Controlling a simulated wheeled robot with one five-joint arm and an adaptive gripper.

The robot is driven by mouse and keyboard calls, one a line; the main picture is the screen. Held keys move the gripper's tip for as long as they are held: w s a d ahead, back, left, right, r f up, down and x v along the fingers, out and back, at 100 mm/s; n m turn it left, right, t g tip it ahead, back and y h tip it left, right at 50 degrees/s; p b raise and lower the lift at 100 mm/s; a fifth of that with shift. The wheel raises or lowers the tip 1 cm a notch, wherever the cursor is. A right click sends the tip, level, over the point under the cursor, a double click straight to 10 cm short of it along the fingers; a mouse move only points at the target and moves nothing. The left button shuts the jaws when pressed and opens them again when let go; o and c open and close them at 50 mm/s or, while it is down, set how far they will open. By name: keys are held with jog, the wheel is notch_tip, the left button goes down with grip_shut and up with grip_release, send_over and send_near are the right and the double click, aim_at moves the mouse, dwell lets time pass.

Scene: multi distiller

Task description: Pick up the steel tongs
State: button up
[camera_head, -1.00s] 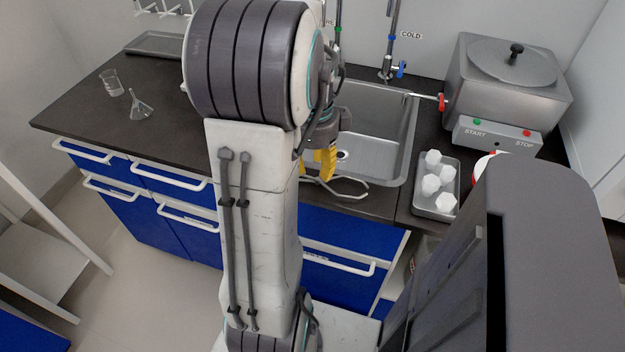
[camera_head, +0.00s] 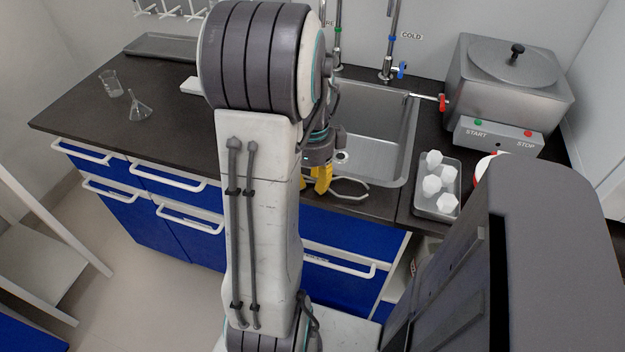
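The steel tongs (camera_head: 351,196) lie on the dark counter in front of the sink. Their rounded wire part shows, and their left part is hidden behind my gripper and arm. My gripper (camera_head: 319,181), with yellow fingers, points down just left of the visible part of the tongs, close to them. My arm hides part of the fingers, so I cannot tell how far apart they are or whether they touch the tongs.
The sink (camera_head: 377,145) is behind the tongs. A metal tray (camera_head: 423,208) with white pieces and a steel distiller (camera_head: 507,90) stand to the right. A beaker (camera_head: 111,84) and a glass funnel (camera_head: 139,108) stand on the left counter, with bare counter between them and my arm.

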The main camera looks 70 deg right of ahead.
grip_shut()
jog(key=shift+r, duration=0.1)
